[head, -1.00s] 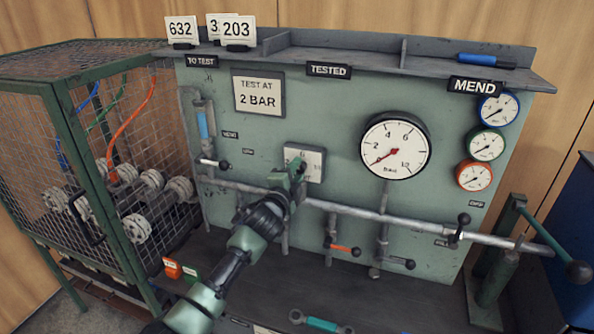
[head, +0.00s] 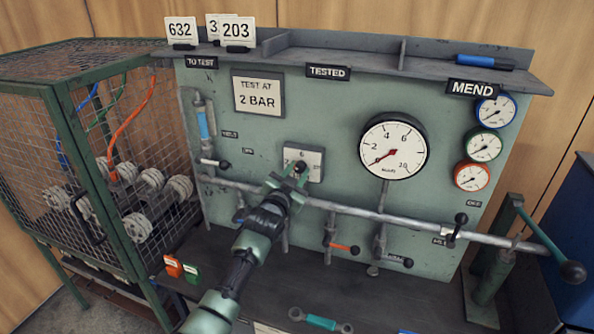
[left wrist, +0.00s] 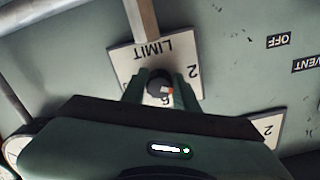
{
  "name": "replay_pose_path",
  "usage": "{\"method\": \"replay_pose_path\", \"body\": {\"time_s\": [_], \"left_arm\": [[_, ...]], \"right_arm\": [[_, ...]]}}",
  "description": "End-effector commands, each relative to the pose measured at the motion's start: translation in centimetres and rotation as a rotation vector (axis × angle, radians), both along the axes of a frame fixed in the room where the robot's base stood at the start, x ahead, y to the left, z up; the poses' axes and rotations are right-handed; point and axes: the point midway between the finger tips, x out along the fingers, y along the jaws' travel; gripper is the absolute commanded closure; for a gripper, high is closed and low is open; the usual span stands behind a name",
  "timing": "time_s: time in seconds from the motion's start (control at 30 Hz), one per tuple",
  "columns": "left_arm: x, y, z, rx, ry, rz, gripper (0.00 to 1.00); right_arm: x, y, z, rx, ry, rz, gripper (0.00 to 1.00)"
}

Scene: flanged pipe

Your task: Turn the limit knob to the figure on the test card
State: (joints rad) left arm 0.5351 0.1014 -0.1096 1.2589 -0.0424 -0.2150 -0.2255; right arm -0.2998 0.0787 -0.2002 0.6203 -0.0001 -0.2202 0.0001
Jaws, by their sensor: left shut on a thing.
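The limit knob (left wrist: 159,85) is a dark round knob with an orange mark on its white plate (left wrist: 125,62), which reads LIMIT and shows a 2 and a 6. In the left wrist view the plate appears upside down. My left gripper (left wrist: 160,88) is shut on the knob, with one finger on each side. In the head view the same gripper (head: 290,178) reaches the plate (head: 314,160) and hides its lower part. The test card (head: 258,93) reads TEST AT 2 BAR. My right gripper is in neither view now.
A large gauge (head: 394,146) is right of the knob, its needle near the low end. A pipe (head: 400,220) with several valve levers crosses the panel below. A wire cage (head: 100,170) stands left. A spanner (head: 320,319) lies on the bench.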

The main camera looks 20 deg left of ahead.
Motion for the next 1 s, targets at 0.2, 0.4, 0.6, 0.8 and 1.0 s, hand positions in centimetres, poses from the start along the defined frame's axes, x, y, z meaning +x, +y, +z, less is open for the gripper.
{"method": "replay_pose_path", "body": {"time_s": [0.2, 0.4, 0.6, 0.8, 1.0], "left_arm": [[-0.08, -0.18, -0.33, -0.185, 0.013, 0.000, 1.00], [-0.08, -0.18, -0.42, -0.310, 0.019, 0.001, 1.00], [-0.08, -0.26, -0.47, -0.386, 0.023, 0.001, 1.00], [-0.08, -0.28, -0.51, -0.421, 0.024, 0.001, 1.00], [-0.08, -0.28, -0.54, -0.429, 0.024, 0.001, 1.00]], "right_arm": [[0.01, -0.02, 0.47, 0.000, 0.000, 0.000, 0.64], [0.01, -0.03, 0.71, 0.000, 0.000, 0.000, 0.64], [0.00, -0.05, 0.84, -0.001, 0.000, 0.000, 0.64], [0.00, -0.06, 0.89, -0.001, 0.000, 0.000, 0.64], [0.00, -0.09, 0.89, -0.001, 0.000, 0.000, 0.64]]}}
